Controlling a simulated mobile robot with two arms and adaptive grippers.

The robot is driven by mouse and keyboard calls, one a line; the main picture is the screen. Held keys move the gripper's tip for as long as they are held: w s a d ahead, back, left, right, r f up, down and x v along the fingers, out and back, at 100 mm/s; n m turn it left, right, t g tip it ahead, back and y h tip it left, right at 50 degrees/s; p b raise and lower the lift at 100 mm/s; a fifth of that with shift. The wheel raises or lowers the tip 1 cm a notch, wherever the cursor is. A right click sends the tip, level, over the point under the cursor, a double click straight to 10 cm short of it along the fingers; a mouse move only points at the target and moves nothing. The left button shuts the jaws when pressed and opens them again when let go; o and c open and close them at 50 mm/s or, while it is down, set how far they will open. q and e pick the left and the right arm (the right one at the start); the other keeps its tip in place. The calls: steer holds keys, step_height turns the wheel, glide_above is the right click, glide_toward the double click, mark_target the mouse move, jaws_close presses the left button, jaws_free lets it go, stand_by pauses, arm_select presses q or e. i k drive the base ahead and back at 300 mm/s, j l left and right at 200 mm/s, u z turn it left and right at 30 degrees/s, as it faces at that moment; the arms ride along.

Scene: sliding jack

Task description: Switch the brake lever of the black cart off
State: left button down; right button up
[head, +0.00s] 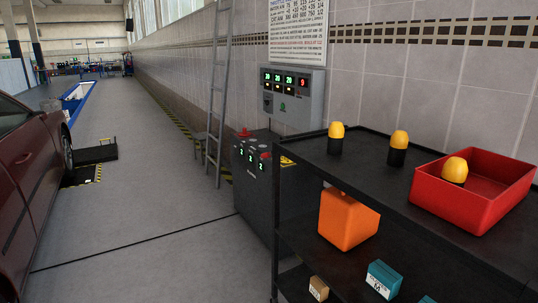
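A black cart (375,181) with shelves stands close by on the right, cut off by the right and bottom edges of the head view. Its near upright (277,220) runs down out of the picture. I cannot make out a brake lever on it; the cart's foot is out of view. Neither of my grippers is in view.
The cart holds yellow-and-black cylinders (398,148), a red bin (480,190), an orange container (347,220) and small boxes (383,278). A dark cabinet (253,180) and ladder (218,100) stand behind it. A dark red car (30,180) is left; the floor (150,220) between is clear.

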mark_target(267, 155)
steer(key=i+j, duration=0.3)
steer(key=i, duration=0.15)
steer(key=i+j+u, duration=0.1)
steer(key=i+j, duration=0.2)
steer(key=i, duration=0.15)
steer(key=i+j, duration=0.25)
steer(key=i, duration=0.2)
steer(key=i+j+u, duration=0.1)
steer(key=i+j, duration=0.15)
steer(key=i, duration=0.2)
steer(key=i+j, duration=0.25)
steer(key=i, duration=0.2)
steer(key=u, duration=0.05)
